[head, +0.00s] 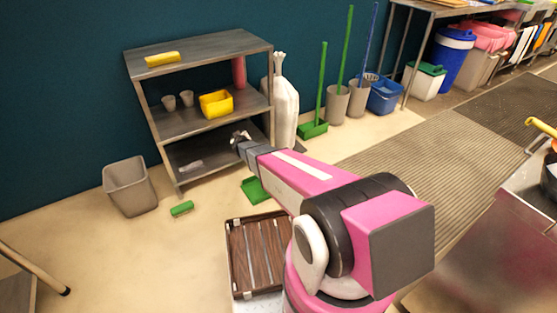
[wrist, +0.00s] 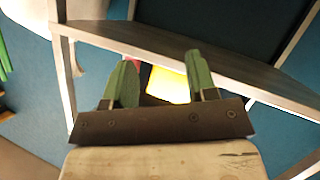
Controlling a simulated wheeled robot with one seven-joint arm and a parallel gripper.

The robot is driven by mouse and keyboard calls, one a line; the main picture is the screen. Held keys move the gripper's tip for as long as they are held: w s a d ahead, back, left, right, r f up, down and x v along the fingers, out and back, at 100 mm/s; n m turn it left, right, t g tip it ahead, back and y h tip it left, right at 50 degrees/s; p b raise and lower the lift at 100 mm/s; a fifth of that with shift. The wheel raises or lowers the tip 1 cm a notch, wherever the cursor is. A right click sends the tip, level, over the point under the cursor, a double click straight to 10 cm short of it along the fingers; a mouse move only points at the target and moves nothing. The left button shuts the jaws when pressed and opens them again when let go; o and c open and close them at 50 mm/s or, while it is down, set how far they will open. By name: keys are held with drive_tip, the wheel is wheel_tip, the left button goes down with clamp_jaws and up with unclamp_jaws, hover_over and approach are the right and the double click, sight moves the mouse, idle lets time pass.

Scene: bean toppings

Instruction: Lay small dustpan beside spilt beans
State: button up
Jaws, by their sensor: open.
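A flat green piece (head: 254,190), which looks like the small dustpan, lies on the floor in front of the shelf unit, partly covered by my arm in the head view. My gripper (head: 240,136) is up in front of the shelf unit, above and apart from that piece. In the wrist view its two green fingers (wrist: 160,82) stand apart with nothing held between them. A yellow tub (head: 216,103) on the middle shelf appears beyond the fingers as a yellow patch (wrist: 168,84). I cannot make out any spilt beans in either view.
A short green roll-like item (head: 182,208) and a grey bin (head: 130,186) are on the floor at left. The metal shelf unit (head: 200,42) stands against the wall. A brown slatted crate (head: 238,277) is close to my base. Floor at lower left is mostly clear.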

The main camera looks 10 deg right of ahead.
drive_tip(key=s+d+r+m+g, duration=0.1)
drive_tip(key=s+d+r+g, duration=0.3)
drive_tip(key=s, duration=0.8)
drive_tip(key=s+d+r+m+g, duration=0.2)
drive_tip(key=s+d+r+g, duration=0.2)
drive_tip(key=s, duration=0.9)
drive_tip(key=s+d+r+m+g, duration=0.1)
drive_tip(key=s+d+r+g, duration=0.3)
drive_tip(key=s, duration=0.9)
wheel_tip(320, 180, up, 3)
drive_tip(key=shift+d+m+g, duration=0.2)
drive_tip(key=shift+m+g, duration=0.1)
drive_tip(key=shift+g, duration=0.6)
